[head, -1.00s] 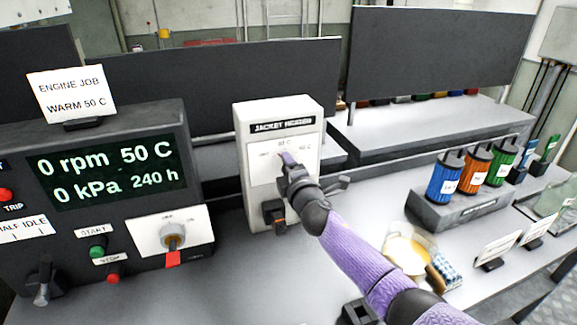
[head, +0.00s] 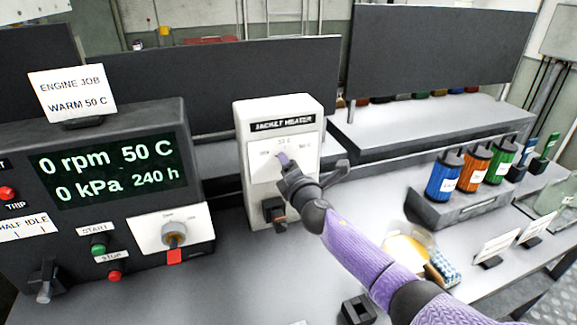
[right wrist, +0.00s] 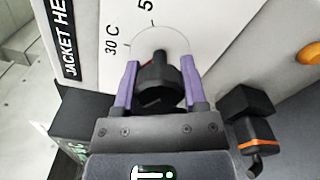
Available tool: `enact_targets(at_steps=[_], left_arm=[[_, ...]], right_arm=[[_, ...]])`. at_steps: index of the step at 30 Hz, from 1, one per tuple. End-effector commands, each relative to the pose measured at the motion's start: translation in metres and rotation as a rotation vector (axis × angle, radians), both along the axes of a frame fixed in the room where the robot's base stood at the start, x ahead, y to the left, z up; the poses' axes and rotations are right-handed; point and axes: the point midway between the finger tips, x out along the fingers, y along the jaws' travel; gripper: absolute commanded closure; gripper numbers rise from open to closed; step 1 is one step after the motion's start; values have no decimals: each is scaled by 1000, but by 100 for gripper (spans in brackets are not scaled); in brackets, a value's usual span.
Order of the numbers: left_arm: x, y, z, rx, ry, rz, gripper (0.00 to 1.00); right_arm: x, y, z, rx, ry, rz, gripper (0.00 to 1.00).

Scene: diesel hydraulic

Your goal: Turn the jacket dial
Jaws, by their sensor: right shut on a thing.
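The jacket heater (head: 252,116) is a pale upright box with a black "JACKET HEATER" label and a white dial plate. The jacket dial (right wrist: 158,80) is a black knob, seen in the right wrist view with "30 C" and part of a "5" mark printed around it. My right gripper (right wrist: 157,88) is shut on the dial, one purple finger on each side. In the head view my right gripper (head: 284,160) covers the dial. A red mark shows at the knob's upper left edge. My left gripper is not in view.
A black switch with an orange band (right wrist: 254,140) sits beside the dial, low on the heater (head: 273,210). The engine console (head: 105,160) stands left, reading 50 C and 0 rpm. Blue, orange and green canisters (head: 475,168) stand right.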

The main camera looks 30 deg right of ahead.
Motion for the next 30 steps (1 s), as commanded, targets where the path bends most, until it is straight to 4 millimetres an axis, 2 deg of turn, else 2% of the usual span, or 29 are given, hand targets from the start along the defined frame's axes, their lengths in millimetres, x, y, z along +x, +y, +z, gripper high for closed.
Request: enact_targets(at_steps=[7,8,12,13,23,26,30], left_arm=[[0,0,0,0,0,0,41],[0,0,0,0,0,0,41],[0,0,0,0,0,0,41],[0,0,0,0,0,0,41],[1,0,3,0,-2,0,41],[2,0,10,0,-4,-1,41],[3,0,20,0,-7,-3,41]], right_arm=[[0,0,-1,-2,3,1,100],[0,0,-1,-2,3,1,43],[0,0,-1,-2,2,1,14],[0,0,-1,-2,2,1,10],[-5,1,0,0,3,1,10],[-20,5,1,0,3,2,10],[-51,13,2,0,4,4,10]])
